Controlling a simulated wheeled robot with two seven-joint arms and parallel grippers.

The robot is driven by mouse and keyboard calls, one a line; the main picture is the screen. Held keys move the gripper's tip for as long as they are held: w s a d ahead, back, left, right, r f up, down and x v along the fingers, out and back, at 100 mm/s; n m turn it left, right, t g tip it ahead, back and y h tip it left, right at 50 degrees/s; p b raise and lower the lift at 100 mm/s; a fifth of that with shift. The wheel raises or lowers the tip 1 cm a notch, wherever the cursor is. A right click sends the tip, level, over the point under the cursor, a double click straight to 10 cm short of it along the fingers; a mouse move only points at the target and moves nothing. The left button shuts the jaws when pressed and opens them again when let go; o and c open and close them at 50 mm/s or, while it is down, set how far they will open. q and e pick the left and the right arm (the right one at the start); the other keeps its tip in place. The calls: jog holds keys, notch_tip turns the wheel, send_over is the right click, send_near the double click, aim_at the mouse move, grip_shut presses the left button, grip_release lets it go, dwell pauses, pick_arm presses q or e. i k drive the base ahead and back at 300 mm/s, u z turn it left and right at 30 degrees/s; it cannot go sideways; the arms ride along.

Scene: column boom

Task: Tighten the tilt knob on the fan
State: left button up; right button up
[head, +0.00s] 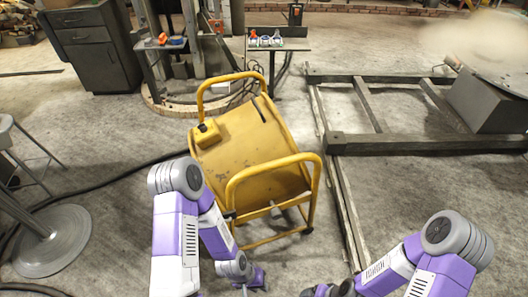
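The yellow drum fan (235,145) stands tilted in its yellow tube frame (290,160) in the middle of the head view. A yellow box (207,132) sits on its upper left side. I cannot make out the tilt knob for certain; a small dark part (229,214) shows at the frame's lower left, close to my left forearm. My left gripper (248,281) is low, near the bottom edge and in front of the fan, apart from it; its fingers are too small and cut off to read. My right arm's wrist is at the bottom edge, and its gripper is not visible.
A dark cable (110,180) runs along the floor left of the fan. A round stand base (52,240) is at the left. A long wooden frame (340,200) lies to the right. A small table (278,44) and a grey cabinet (93,44) stand behind.

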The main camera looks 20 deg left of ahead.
aim_at(276, 213)
jog(key=u, duration=0.55)
jog(key=k, duration=0.65)
jog(key=u, duration=0.65)
jog(key=i, duration=1.05)
jog(key=z, duration=0.2)
